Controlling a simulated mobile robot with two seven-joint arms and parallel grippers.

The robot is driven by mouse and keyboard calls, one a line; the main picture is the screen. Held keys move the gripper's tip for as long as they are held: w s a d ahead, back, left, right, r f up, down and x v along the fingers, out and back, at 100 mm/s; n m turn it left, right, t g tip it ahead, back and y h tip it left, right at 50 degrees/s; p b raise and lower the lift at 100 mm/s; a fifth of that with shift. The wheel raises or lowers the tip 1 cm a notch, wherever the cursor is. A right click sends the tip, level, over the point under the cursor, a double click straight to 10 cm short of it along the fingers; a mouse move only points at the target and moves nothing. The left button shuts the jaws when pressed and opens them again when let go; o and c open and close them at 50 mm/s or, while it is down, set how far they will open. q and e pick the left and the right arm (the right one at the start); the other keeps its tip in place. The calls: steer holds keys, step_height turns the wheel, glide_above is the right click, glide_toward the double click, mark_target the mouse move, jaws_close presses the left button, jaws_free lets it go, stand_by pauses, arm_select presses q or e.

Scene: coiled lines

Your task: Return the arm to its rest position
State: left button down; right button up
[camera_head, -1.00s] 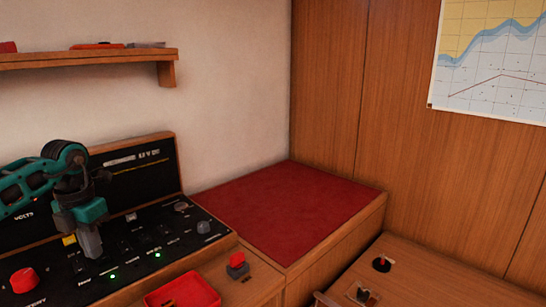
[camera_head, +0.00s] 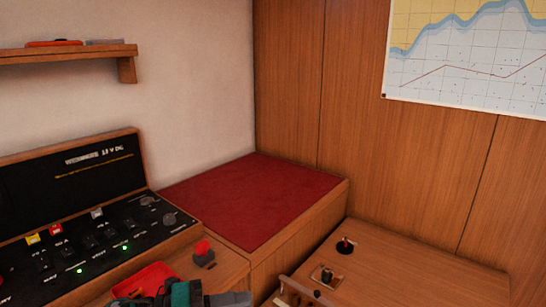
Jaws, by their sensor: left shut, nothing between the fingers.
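My left gripper (camera_head: 236,298) shows at the bottom edge, teal with grey fingers pointing right. It is shut with nothing in it, and most of its arm is cut off by the frame. It lies in front of the red tray (camera_head: 146,279) and partly covers it. The black switch panel (camera_head: 75,235), with two green lights lit, is up and left of the gripper, apart from it. My right gripper is out of view.
A red-topped switch (camera_head: 203,253) stands just above the gripper. A red cushioned bench (camera_head: 255,200) is behind. A wooden table (camera_head: 400,270) with small knobs is at right. A shelf (camera_head: 60,54) and a chart (camera_head: 470,55) are on the walls.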

arm_select(q)
steer(key=s+a+f+n+t+y, duration=0.2)
steer(key=s+f+n+y, duration=0.3)
steer(key=n, duration=0.5)
steer(key=s+a+f+n+t+y, duration=0.1)
steer(key=s+a+f+n+y, duration=0.4)
steer(key=f+n, duration=0.3)
steer(key=s+a+f+n+t+y, duration=0.2)
steer(key=s+a+f+n+y, duration=0.1)
steer(key=n, duration=0.8)
step_height(320, 180, down, 4)
steer(key=shift+s+a+r+n+t+y, duration=0.3)
steer(key=shift+s+a+n+y, duration=0.1)
steer(key=shift+s+y, duration=0.55)
